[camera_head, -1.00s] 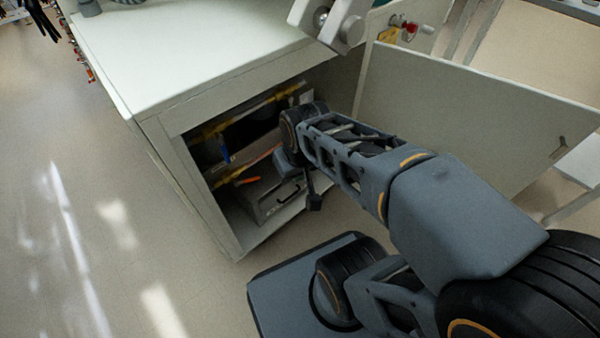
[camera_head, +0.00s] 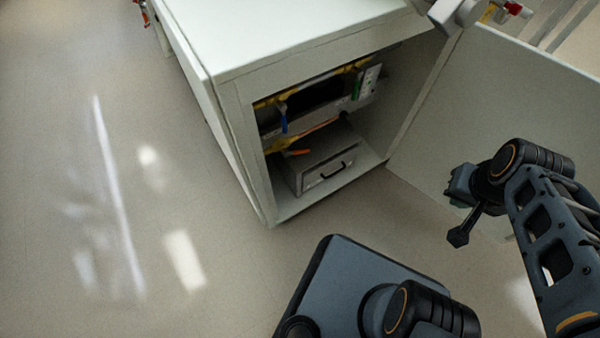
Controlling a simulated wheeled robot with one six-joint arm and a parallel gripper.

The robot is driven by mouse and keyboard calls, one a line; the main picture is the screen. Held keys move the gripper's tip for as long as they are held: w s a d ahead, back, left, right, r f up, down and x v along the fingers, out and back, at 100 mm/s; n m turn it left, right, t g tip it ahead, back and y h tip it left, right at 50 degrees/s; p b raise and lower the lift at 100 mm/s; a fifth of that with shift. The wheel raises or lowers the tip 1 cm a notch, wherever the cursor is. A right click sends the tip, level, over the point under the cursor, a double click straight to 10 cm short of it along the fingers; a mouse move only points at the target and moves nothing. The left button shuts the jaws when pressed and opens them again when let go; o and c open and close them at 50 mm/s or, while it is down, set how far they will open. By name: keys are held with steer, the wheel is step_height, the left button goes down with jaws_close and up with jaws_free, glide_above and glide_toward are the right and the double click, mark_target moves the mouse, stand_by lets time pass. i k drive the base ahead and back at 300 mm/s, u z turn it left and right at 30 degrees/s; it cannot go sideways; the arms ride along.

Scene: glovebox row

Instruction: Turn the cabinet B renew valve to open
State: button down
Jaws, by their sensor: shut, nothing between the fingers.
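The open cabinet (camera_head: 232,125) stands in the upper middle, under a white top. Inside it, a blue lever (camera_head: 283,121) points down from a yellow pipe (camera_head: 268,101), and an orange lever (camera_head: 298,152) lies roughly level on a lower yellow pipe. I cannot read labels, so I cannot tell which lever is the renew valve or whether this is cabinet B. My gripper (camera_head: 459,186) is at the right, outside the cabinet and in front of its open door. It is shut and empty, apart from both levers; its fingertips are hard to make out.
The open door (camera_head: 440,130) stands to the right of the opening. A grey box with a black handle (camera_head: 325,165) sits on the cabinet floor. A panel with a green part (camera_head: 366,84) is at the inner right. The floor (camera_head: 90,200) at left is clear.

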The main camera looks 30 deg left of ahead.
mark_target(286, 154)
steer(key=k, duration=0.85)
steer(key=u, duration=2.1)
